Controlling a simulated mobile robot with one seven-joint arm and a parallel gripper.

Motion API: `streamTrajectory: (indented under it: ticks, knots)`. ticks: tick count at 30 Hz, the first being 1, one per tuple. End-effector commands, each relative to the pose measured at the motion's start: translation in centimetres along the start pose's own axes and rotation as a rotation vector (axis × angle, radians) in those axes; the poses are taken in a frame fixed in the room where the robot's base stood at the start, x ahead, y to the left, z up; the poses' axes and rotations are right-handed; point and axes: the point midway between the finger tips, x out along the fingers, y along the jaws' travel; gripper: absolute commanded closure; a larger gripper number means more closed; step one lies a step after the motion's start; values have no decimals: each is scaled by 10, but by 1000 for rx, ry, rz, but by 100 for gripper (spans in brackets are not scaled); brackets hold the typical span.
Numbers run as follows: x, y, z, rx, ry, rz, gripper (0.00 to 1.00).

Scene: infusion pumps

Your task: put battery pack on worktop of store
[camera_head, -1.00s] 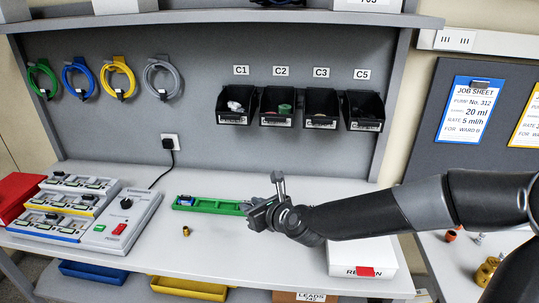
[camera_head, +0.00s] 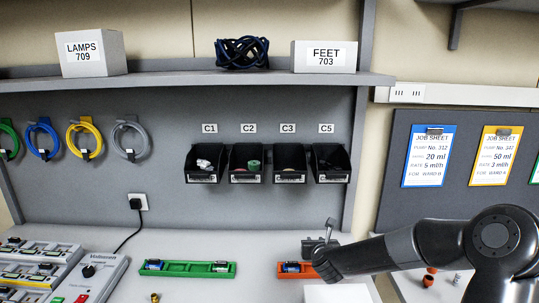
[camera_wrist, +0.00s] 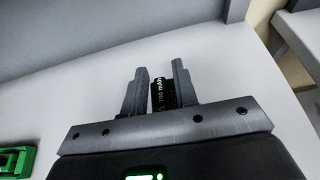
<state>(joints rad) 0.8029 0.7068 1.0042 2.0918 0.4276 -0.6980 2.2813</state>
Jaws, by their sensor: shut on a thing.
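My gripper (camera_head: 320,243) is toward the right end of the worktop (camera_head: 225,242), just beside and partly in front of an orange tray. In the wrist view, my gripper (camera_wrist: 160,85) is shut on a dark battery pack (camera_wrist: 165,94) with white lettering that reads like 700 mAh. The pack stands between the two fingers; its lower part is hidden by the gripper body. The pale worktop (camera_wrist: 90,85) spreads out beyond the fingers. I cannot make out the held pack in the head view.
A green tray (camera_head: 215,269) with a blue cell lies at the middle. A charger (camera_head: 97,275) stands at left. Black bins (camera_head: 246,163) hang on the back panel. Bare worktop lies behind the trays.

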Motion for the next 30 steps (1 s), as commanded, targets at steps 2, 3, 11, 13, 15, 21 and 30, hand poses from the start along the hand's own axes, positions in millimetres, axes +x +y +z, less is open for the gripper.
streamTrajectory:
  ticks: [2, 3, 11, 13, 15, 21, 30]
  knots:
    - [0, 0, 1, -2, -2, -1, 100]
    - [0, 0, 1, -2, -2, -1, 100]
    - [0, 1, 1, -1, -2, 1, 100]
    - [0, 0, 1, -2, -1, 1, 100]
    - [0, 1, 1, -3, -1, 2, 100]
    - [0, 1, 1, -1, -1, 1, 100]
    - [-14, 33, 8, -33, -3, 75, 100]
